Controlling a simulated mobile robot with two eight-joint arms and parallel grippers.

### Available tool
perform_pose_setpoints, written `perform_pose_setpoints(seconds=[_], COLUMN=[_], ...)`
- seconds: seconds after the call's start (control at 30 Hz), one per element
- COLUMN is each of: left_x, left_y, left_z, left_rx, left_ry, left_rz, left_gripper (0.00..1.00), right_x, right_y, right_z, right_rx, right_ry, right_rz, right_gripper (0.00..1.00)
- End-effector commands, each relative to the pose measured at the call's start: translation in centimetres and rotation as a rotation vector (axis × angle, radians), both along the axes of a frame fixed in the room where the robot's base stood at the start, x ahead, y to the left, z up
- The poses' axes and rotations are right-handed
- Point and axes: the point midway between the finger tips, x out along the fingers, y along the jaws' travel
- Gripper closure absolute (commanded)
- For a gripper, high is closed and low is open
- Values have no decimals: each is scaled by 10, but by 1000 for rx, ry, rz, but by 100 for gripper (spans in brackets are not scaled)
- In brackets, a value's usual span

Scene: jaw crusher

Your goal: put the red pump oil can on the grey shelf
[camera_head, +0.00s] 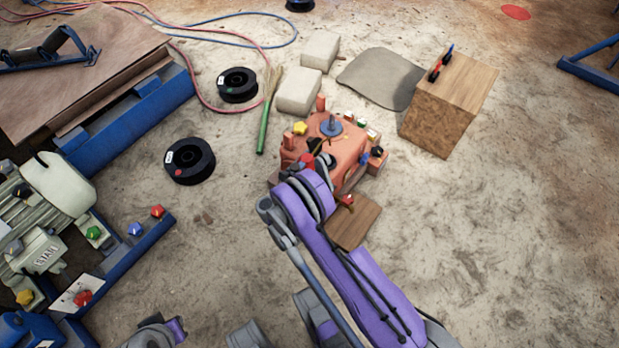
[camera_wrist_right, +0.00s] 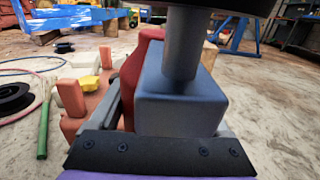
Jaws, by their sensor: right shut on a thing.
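My right gripper (camera_head: 317,165) reaches over the near side of the orange-red machine (camera_head: 345,150), its fingers mostly hidden by my purple arm. In the right wrist view my right gripper (camera_wrist_right: 168,118) is shut, with a red tapered body (camera_wrist_right: 143,72), which looks like the red pump oil can, between its fingers. A blue-grey block with a grey rod (camera_wrist_right: 180,100) stands against the red body and hides part of it. Where the can's base is cannot be told. I cannot clearly pick out the grey shelf. My left gripper does not show.
A wooden block (camera_head: 450,105), a grey mat (camera_head: 380,78) and pale blocks (camera_head: 298,90) lie behind the machine. A small wooden board (camera_head: 353,225) lies in front. Black spools (camera_head: 190,160) and a green-handled broom (camera_head: 263,130) are left.

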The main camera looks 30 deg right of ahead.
Motion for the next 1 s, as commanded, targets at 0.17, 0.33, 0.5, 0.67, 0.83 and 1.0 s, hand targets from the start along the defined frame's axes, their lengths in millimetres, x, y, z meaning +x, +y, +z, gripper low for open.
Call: perform_pose_setpoints(seconds=[0.17,0.33,0.5,0.67,0.83,1.0], left_x=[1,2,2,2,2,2], left_y=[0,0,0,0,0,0], left_z=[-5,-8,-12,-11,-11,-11], left_rx=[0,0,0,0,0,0], left_ry=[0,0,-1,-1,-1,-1], left_rz=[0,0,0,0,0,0], left_gripper=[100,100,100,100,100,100], right_x=[0,0,0,0,0,0], right_y=[0,0,0,0,0,0], right_z=[-21,-37,-59,-59,-61,-63], right_rx=[-1,-1,-1,-1,-1,0], right_ry=[0,0,0,0,0,0], right_rz=[1,2,2,2,2,2], right_gripper=[100,100,100,100,100,0])
